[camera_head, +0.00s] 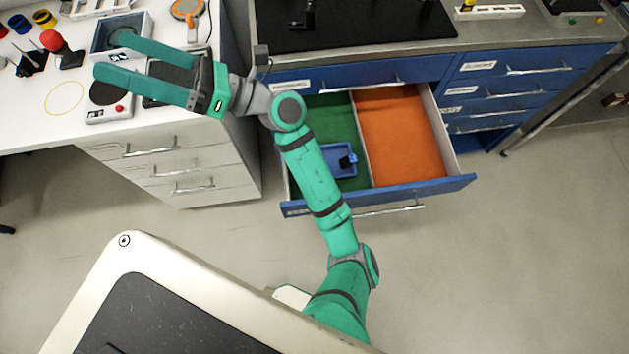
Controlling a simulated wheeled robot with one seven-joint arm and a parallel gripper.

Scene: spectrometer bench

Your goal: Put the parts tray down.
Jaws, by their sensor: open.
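A small blue tray (340,174), which looks like the parts tray, lies in the green-lined left compartment of the open drawer (445,187). A small dark blue piece shows at its right side. My arm passes over the drawer and hides the tray's left part. My gripper (106,56) is far to the left of the tray, over the white bench. Its two long green fingers are spread wide with nothing between them. The upper fingertip overlaps a grey-blue open box (143,30) in the picture; I cannot tell whether they touch.
The drawer's right compartment has a bare orange lining (400,135). On the white bench (30,120) stand a small scale-like device (108,112), a red-knobbed item (53,41) and an orange round tool (187,9). A black mat (370,25) covers part of the grey counter.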

